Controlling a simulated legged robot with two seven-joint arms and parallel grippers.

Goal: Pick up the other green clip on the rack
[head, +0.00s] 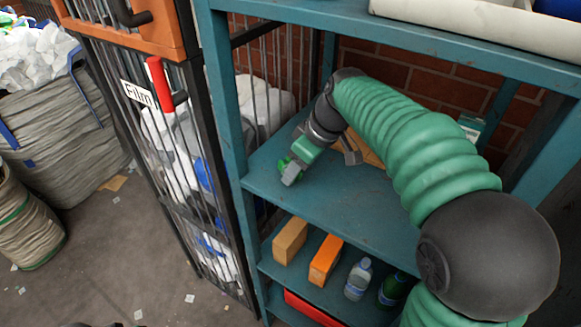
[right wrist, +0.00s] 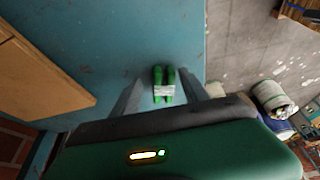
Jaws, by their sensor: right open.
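A green clip (right wrist: 158,76) with a pale band across it lies on the teal shelf (right wrist: 120,40) in the right wrist view, near the shelf's edge. My right gripper (right wrist: 163,80) is open, with one grey finger on each side of the clip and visible gaps between. In the head view my right arm reaches from the right into the rack, and the right gripper (head: 290,172) is low over the left part of the middle shelf (head: 335,205). The clip is mostly hidden there by the gripper. My left gripper is out of view.
A cardboard piece (right wrist: 40,75) lies on the shelf beside the gripper. The lower shelf holds a tan box (head: 290,240), an orange box (head: 325,260) and bottles (head: 358,279). A barred cage marked Film (head: 137,92) stands left of the rack. The shelf's front middle is clear.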

